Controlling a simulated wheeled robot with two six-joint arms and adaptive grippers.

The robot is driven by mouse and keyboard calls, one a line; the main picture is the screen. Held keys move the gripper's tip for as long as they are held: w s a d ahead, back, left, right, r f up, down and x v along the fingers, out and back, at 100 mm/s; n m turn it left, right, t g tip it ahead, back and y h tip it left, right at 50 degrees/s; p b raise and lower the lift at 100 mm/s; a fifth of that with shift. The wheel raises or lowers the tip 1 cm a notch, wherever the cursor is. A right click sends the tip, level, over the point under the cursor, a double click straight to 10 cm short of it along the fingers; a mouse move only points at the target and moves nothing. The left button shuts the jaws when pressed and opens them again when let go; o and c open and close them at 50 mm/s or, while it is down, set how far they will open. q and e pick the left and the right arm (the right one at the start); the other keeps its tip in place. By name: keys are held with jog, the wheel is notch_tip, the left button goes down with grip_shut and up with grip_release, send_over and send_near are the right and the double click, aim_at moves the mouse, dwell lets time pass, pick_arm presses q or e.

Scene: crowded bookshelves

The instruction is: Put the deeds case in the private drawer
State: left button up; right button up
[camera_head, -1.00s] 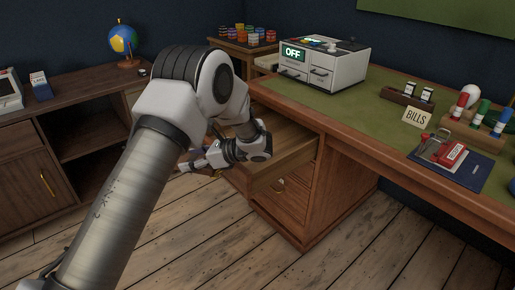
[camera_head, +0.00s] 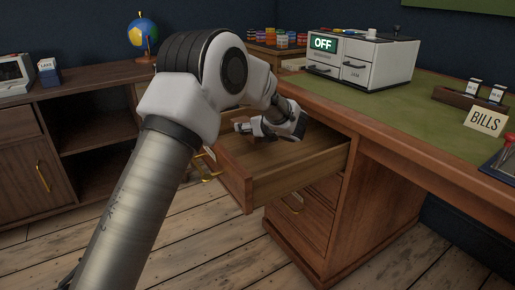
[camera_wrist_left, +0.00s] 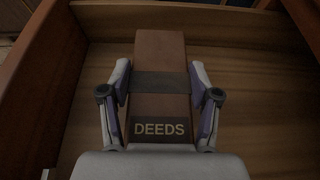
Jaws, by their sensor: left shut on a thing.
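The deeds case (camera_wrist_left: 160,55) is a long brown box with a dark band and a "DEEDS" label, seen in the left wrist view. My left gripper (camera_wrist_left: 160,85) is shut on it, one finger on each side. In the head view my left gripper (camera_head: 250,127) is at the open upper desk drawer (camera_head: 300,172), over its inside, and the case is mostly hidden there. The wrist view shows the drawer's wooden floor and walls around the case. I cannot tell whether the case touches the floor. No label naming the drawer shows. My right gripper is out of view.
The green-topped desk holds a white drawer unit (camera_head: 362,62) reading "OFF", a "BILLS" sign (camera_head: 486,120) and a small dark tray (camera_head: 462,98). A low cabinet (camera_head: 60,95) with a globe (camera_head: 143,33) stands at the left. The drawer floor around the case looks bare.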

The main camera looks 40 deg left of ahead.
aim_at(251, 147)
pick_arm(q)
notch_tip(251, 147, down, 5)
jog(key=shift+f+b, duration=0.1)
jog(key=shift+b, duration=0.95)
jog(key=o, duration=1.3)
jog(key=shift+r, duration=0.2)
jog(key=p+v, duration=0.3)
jog(key=v, duration=0.4)
jog(key=shift+r, duration=0.1)
jog(key=shift+s+d, duration=0.1)
jog(key=shift+d, duration=0.15)
